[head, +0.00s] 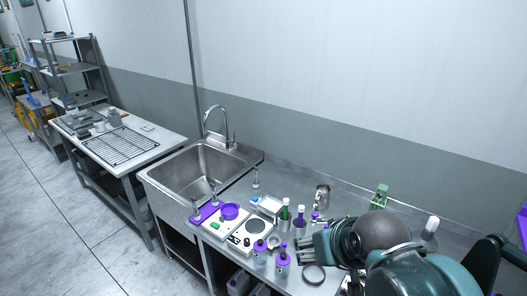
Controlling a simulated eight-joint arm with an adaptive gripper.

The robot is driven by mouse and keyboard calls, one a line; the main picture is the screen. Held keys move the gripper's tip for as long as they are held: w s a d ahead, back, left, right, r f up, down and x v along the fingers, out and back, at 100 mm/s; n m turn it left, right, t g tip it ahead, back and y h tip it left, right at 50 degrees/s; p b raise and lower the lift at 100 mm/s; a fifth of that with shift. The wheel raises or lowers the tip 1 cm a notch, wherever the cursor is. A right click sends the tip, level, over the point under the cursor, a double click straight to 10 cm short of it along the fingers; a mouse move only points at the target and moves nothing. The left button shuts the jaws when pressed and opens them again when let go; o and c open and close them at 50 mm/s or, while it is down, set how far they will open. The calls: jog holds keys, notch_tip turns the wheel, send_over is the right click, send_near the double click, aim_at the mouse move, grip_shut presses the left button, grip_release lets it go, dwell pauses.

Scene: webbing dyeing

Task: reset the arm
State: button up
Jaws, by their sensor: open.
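My gripper (307,249) is at the lower right in the head view, at the end of my teal arm. It is open, with its fingers pointing left over the metal counter, and nothing shows between them. Two grey bottles with purple tops, one of them here (282,262), stand just left of the fingers. My arm hides part of the counter behind it.
A steel sink (195,172) with a tall tap (222,125) is left of the crowded counter. A hot plate (247,232), a purple dish (230,211), a metal cup (322,196) and a dark ring (314,274) surround my gripper. A rack (121,145) lies on the far-left table.

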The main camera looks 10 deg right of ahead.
notch_tip(320, 180, down, 8)
jog(key=b, duration=0.7)
jog(key=shift+r, duration=0.25)
dwell(0.6)
